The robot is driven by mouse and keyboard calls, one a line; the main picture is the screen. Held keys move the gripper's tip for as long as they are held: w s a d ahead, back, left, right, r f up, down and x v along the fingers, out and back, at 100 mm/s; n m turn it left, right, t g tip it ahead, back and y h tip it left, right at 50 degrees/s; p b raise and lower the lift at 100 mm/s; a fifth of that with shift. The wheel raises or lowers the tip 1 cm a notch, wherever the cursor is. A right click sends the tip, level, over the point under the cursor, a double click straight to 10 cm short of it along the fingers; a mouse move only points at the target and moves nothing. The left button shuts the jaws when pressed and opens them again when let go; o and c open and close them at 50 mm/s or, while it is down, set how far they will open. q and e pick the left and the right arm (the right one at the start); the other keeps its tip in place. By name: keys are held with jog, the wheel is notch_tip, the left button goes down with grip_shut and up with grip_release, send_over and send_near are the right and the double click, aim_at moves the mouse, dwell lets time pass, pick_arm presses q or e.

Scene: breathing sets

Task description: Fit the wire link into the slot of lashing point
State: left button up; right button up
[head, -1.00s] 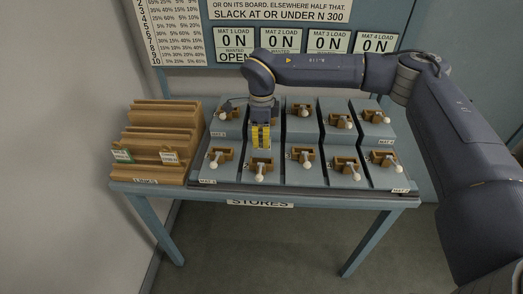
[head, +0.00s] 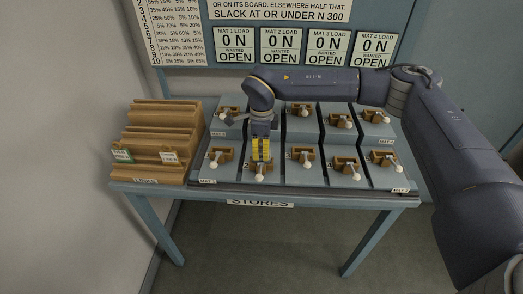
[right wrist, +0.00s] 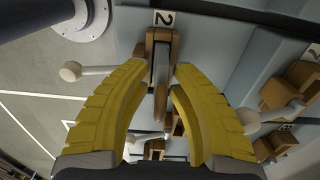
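Wooden lashing points with levers ending in pale knobs stand in two rows on a grey stepped board. My right gripper (head: 261,157), with yellow fingers, points down just over the second lashing point (head: 251,166) of the front row. In the right wrist view the fingers (right wrist: 163,72) are apart, with a wooden block (right wrist: 163,37) by the number 2 plate between and beyond the tips. I cannot tell whether they touch it. A pale knob (right wrist: 70,71) on a rod lies left of the fingers. I cannot make out the wire link for certain. My left gripper is out of view.
A ridged wooden rack (head: 160,135) with small tags stands on the left of the blue table (head: 330,200). Neighbouring lashing points (head: 303,154) stand close to the right. Load signs (head: 281,45), all reading 0 N and OPEN, hang on the back panel.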

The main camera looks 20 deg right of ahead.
jog(key=shift+o, duration=0.2)
jog(key=shift+r, duration=0.15)
notch_tip(320, 180, up, 12)
jog(key=shift+r, duration=0.1)
dwell(0.4)
